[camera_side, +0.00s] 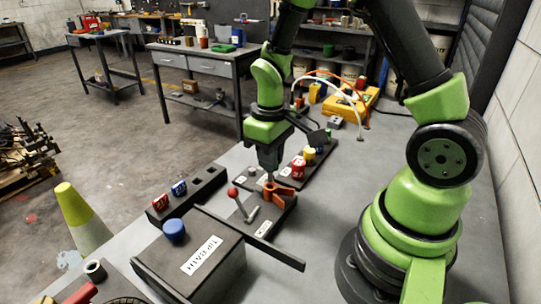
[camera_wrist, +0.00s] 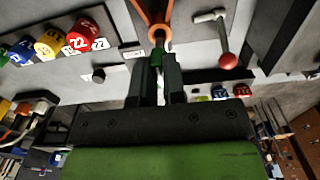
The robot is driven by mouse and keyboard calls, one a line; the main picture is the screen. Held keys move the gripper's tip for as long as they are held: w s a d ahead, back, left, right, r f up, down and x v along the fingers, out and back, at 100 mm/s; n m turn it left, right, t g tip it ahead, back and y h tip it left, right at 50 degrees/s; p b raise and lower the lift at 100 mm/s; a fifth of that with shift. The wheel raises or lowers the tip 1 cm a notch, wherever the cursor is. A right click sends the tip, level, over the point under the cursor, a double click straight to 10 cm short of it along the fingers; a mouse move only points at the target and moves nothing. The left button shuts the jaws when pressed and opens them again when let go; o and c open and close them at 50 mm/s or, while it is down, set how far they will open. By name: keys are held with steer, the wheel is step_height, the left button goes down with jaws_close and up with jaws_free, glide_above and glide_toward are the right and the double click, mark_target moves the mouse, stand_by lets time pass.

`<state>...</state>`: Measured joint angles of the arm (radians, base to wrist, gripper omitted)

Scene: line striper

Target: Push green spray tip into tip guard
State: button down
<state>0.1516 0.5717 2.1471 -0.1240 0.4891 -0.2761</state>
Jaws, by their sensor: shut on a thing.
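The green spray tip (camera_wrist: 157,57) is between my fingertips in the wrist view, with its far end close to the orange tip guard (camera_wrist: 155,14). Whether it touches or enters the guard I cannot tell. My gripper (camera_wrist: 160,66) is shut on the tip. In the side view, my gripper (camera_side: 268,172) points down just above the orange guard (camera_side: 279,188), which is mounted on a dark base. The green tip is too small or hidden to make out there.
A red-knobbed lever (camera_side: 234,193) stands left of the guard. A rack with a red numbered tip (camera_side: 298,168) and others is behind. Another rack (camera_side: 208,176) holds red and blue tips.

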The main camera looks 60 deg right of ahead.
mark_target(270, 173)
steer(key=shift+f, duration=2)
stand_by(0.6)
steer(key=c, duration=0.8)
jaws_free()
steer(key=shift+r, duration=3.5)
steer(key=shift+r, duration=0.1)
steer(key=s+a+r+m+t, duration=0.1)
steer(key=s+a+r+t, duration=0.1)
steer(key=s+r, duration=0.2)
steer(key=s+a+r+m+t+y, duration=0.1)
steer(key=s+a+r+t, duration=0.1)
steer(key=s+r, duration=0.2)
steer(key=s+a+r+m+t+y, duration=0.1)
steer(key=s+a+r+m+t, duration=0.1)
steer(key=r, duration=0.6)
steer(key=shift+s+a+r+t, duration=0.2)
steer(key=shift+s+t, duration=0.1)
steer(key=shift+s, duration=0.2)
steer(key=shift+s+a+r+t, duration=0.1)
steer(key=shift+s+a+t, duration=0.15)
steer(key=shift+s, duration=0.2)
